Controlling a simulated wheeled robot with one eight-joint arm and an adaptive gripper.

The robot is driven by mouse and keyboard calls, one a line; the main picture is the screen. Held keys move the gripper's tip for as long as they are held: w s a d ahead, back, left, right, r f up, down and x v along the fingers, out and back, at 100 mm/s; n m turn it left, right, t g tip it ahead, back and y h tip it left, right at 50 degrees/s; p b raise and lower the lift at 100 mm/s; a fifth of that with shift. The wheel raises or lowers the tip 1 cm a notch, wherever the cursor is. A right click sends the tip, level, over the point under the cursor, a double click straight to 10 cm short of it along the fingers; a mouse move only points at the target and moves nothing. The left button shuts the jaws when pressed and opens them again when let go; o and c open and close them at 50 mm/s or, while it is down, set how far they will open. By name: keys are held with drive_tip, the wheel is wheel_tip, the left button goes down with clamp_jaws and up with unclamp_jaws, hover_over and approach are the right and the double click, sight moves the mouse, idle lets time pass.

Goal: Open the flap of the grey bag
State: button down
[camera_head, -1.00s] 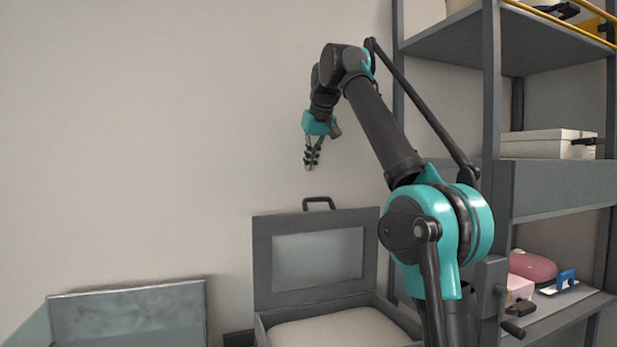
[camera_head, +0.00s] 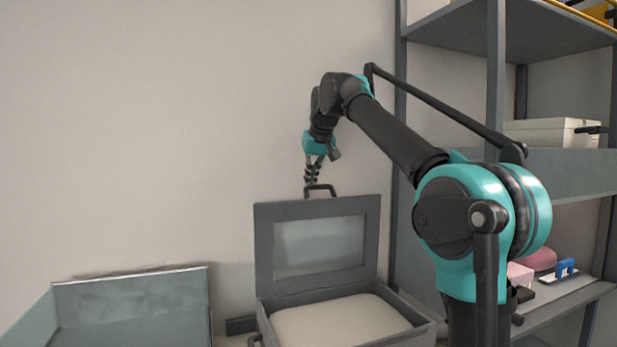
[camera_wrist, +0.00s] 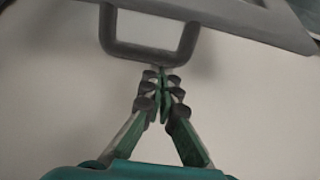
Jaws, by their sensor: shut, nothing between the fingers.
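The grey bag (camera_head: 262,268) looks like a box-shaped case with a pale, cushion-like inside (camera_head: 340,322). Its flap (camera_head: 264,240), a grey frame around a lighter panel, stands upright at the back. A dark handle (camera_head: 333,188) sits on the flap's top edge. My gripper (camera_head: 311,192) points down at the handle's left side, fingers shut and empty. In the wrist view the closed fingertips (camera_wrist: 163,80) are beside the handle's crossbar (camera_wrist: 150,55), very near it. I cannot tell whether they touch.
A grey-blue open bin (camera_head: 130,300) stands to the left. A tall grey shelf rack (camera_head: 495,70) rises to the right, with a white box (camera_head: 550,132), a pink item (camera_head: 540,260) and a blue item (camera_head: 565,267). The wall behind is bare.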

drive_tip(key=shift+s, duration=0.1)
idle(0.3)
drive_tip(key=s+d+t+y, duration=0.1)
drive_tip(key=s+d+t, duration=0.2)
drive_tip(key=s, duration=0.6)
drive_tip(key=shift+s+d+f, duration=0.2)
drive_tip(key=shift+d+f, duration=0.05)
drive_tip(key=shift+d, duration=0.2)
drive_tip(key=shift+w, duration=0.1)
